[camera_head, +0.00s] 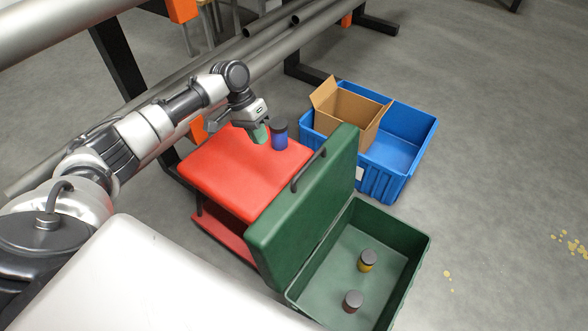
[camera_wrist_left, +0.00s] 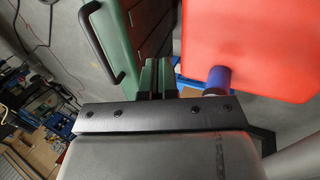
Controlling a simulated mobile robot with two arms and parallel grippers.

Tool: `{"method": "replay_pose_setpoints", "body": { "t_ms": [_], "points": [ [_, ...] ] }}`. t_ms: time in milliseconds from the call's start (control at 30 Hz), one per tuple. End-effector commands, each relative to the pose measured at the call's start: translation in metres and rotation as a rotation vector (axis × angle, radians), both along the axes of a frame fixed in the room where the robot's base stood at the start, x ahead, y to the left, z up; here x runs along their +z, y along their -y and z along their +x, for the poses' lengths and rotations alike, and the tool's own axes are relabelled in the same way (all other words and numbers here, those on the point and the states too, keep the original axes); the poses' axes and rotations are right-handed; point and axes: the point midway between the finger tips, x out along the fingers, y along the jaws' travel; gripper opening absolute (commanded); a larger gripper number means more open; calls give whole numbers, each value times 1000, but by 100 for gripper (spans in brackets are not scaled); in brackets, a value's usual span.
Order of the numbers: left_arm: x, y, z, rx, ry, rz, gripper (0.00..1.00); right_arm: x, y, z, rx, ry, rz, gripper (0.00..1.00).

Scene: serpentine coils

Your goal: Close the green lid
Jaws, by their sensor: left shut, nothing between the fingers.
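The green lid (camera_head: 315,205) stands open, tilted up along the left edge of the green box (camera_head: 405,262), with a black handle (camera_head: 308,170) on its outer face. In the left wrist view the lid (camera_wrist_left: 122,30) and its handle (camera_wrist_left: 92,42) show at upper left. Inside the box stand a yellow jar (camera_head: 367,262) and a red jar (camera_head: 352,301). My left gripper (camera_head: 259,134), with green fingertips, is shut and empty above the red table, apart from the lid. Its fingers (camera_wrist_left: 153,76) also show in the wrist view. My right gripper is not in view.
A blue jar (camera_head: 279,138) with a dark cap stands on the red table (camera_head: 220,175), right beside my left gripper. A blue crate (camera_head: 402,150) holding an open cardboard box (camera_head: 352,112) stands behind the green box. Metal pipes (camera_head: 270,52) lie at the back. Floor on the right is mostly clear.

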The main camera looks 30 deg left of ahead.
Motion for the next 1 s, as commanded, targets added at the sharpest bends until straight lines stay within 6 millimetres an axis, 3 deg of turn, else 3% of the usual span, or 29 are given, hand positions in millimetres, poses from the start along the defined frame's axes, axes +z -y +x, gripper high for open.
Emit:
{"method": "replay_pose_setpoints", "body": {
  "t_ms": [133,233,533,633,800,1000],
  "points": [
    [0,2,-2,-12,-10,-7,0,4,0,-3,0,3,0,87],
    [-12,7,-4,-12,-12,-6,0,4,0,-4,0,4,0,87],
    [-72,33,-7,-9,-11,-7,0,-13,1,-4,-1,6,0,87],
    [-90,41,-8,-10,-11,-7,0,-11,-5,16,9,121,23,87],
    [-85,66,-11,-12,-6,-6,0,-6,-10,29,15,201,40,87],
    [-82,79,-13,-9,-7,-6,0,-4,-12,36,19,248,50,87]
  ]
}}
